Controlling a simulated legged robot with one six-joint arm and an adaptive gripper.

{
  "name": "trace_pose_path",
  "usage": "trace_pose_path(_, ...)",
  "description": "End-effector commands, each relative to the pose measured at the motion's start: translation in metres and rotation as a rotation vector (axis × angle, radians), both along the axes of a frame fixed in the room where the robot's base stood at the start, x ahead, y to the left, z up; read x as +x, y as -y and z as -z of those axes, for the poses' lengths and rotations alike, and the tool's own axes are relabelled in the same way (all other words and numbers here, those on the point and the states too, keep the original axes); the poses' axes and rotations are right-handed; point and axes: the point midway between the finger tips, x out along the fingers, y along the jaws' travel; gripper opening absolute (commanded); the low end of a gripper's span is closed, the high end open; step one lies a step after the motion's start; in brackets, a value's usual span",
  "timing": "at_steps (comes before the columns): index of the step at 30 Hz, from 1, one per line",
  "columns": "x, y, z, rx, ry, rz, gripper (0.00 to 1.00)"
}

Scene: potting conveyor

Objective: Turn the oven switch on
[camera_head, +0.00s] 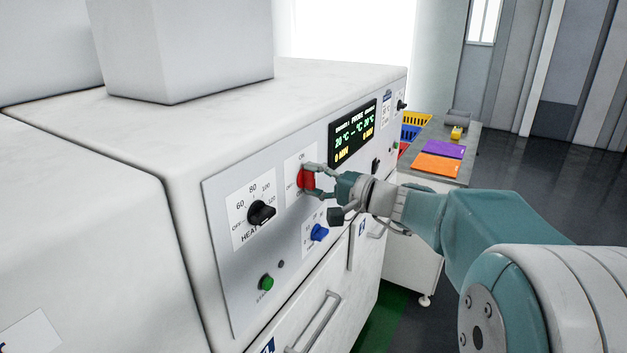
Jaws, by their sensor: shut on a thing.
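The oven (225,122) is a large white machine with a grey control panel on its front. The red switch (304,180) sits on a white plate on this panel, with an ON mark above it and an OFF mark at its left. My gripper (309,179) is at the red switch, with its fingers shut on it from the right. The fingers hide part of the switch, and I cannot tell exactly which way it is turned.
A black heat knob (261,213) is left of the switch, a blue knob (319,233) and a green start button (266,283) are below. A lit display (353,133) is up right. Behind my arm stands a table with an orange sheet (437,165) and a purple sheet (444,149).

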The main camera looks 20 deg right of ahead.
Motion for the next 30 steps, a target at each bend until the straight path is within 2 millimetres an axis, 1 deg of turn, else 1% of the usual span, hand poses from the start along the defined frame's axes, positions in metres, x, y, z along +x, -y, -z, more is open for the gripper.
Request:
trace_pose_path(7,0.0012,0.0015,0.0021,0.041,-0.045,0.006,0.12)
trace_pose_path(20,0.0011,0.0015,0.003,0.048,-0.054,0.006,0.12)
trace_pose_path(21,0.0011,0.0015,0.0031,0.048,-0.054,0.006,0.64)
trace_pose_path(23,0.001,0.0015,0.0031,0.048,-0.054,0.006,0.91)
trace_pose_path(24,0.001,0.0013,0.0029,0.047,-0.054,0.005,0.94)
trace_pose_path(30,0.0005,0.0008,0.0019,0.047,-0.051,0.003,0.94)
